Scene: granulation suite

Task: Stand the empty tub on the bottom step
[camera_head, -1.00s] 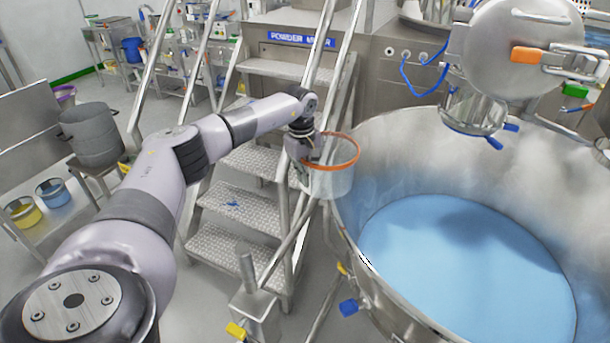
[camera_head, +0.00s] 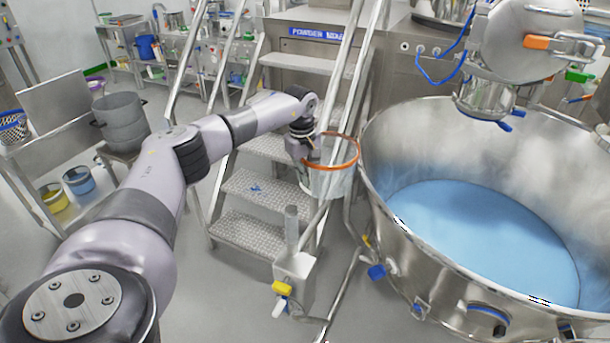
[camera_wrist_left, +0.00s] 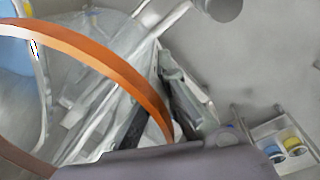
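The clear tub with an orange rim (camera_head: 341,184) hangs in the air in front of the steps' right rail, its mouth up. Its rim also crosses the left wrist view (camera_wrist_left: 128,74), and I see through its wall. No contents show in it. My left gripper (camera_head: 312,160) is at the tub's left side and appears shut on its wall just below the rim; the fingertips are partly hidden. The bottom step (camera_head: 246,234), a bare metal tread, lies below and left of the tub, apart from it. My right gripper is not in view.
A large steel vat of blue powder (camera_head: 480,230) stands right of the tub. A steel post with a yellow-handled valve (camera_head: 293,272) stands before the steps. Sloping handrails (camera_head: 338,110) flank the steps. A blue scrap (camera_head: 256,189) lies on the step above the bottom one.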

